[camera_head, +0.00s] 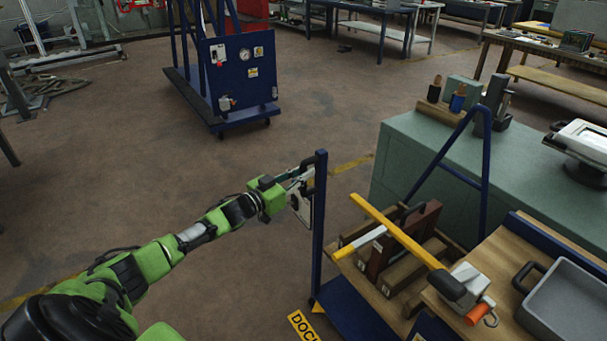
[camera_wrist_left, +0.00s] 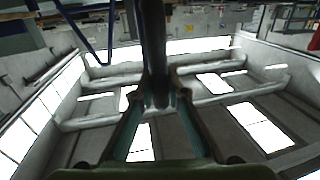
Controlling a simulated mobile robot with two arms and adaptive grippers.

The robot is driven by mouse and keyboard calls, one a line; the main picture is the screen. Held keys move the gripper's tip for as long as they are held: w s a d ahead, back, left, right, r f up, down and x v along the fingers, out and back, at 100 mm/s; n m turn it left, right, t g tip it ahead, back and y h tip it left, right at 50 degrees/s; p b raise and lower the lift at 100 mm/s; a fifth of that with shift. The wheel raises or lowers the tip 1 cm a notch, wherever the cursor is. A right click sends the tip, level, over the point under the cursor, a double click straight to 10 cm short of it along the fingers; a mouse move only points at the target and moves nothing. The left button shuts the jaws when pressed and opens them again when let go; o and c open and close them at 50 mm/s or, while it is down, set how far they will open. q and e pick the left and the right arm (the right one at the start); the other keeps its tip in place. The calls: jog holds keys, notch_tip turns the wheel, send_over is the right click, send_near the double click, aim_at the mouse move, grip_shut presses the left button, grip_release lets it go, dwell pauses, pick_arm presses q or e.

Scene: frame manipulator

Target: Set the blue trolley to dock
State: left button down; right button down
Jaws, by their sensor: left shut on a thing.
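My left gripper (camera_head: 308,192) is shut on an upright blue post (camera_head: 319,235) near the middle of the head view. In the left wrist view its two fingers (camera_wrist_left: 158,100) close around a dark upright post (camera_wrist_left: 152,35). The post rises from a low blue deck (camera_head: 350,308), which I take to be the blue trolley, beside a wooden workbench. A yellow dock sign (camera_head: 302,326) lies on the floor at the deck's left, partly cut off by the frame edge. My right gripper is not in view.
Another blue wheeled frame with a gauge panel (camera_head: 242,75) stands at the back left. A green cabinet (camera_head: 415,165) is close on the right. A yellow bar (camera_head: 410,245) and a grey tray (camera_head: 575,305) are near the bench. The floor at middle left is clear.

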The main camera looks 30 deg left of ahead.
pick_arm(q)
jog(key=shift+a+r, duration=0.2)
jog(key=shift+a, duration=0.1)
jog(key=c, duration=2)
grip_release()
jog(key=shift+w+f, duration=0.1)
jog(key=shift+f, duration=0.1)
jog(key=shift+s+f, duration=0.1)
jog(key=shift+s, duration=0.4)
jog(key=v, duration=1.1)
